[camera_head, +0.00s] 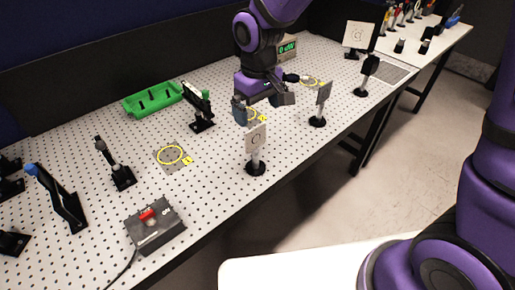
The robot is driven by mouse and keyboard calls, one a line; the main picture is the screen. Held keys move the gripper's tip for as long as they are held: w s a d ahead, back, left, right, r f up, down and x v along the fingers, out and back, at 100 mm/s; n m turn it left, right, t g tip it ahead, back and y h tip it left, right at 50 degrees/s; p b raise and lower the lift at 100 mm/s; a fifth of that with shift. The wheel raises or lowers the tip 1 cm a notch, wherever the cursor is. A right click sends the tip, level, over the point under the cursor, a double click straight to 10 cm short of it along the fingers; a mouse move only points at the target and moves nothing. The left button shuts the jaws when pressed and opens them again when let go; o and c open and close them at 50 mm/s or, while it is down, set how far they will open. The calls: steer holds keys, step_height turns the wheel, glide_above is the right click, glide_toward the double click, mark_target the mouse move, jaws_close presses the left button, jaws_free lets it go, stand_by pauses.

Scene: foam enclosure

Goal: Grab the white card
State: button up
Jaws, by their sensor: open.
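A second pale card (359,35) with a mark stands on a black holder at the far right. A greyer card (324,93) stands on a round black base between them. I cannot tell which one the task means. My gripper (263,104) is open and points down over the table. In the picture it is just above and behind the nearest card, apart from it. I see nothing between its fingers.
The perforated white table (222,178) carries a green tray (153,99), a black post mount (201,108), more black mounts at left and a grey box (155,225) with a red switch. Another table (425,35) with tools stands at the back right.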

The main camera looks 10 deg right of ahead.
mark_target(255, 147)
step_height(255, 147, down, 4)
steer(key=shift+r, duration=0.25)
steer(key=f, duration=0.4)
steer(key=shift+a, duration=0.4)
steer(key=shift+f, duration=0.55)
steer(key=c, duration=1.4)
steer(key=shift+r, duration=0.1)
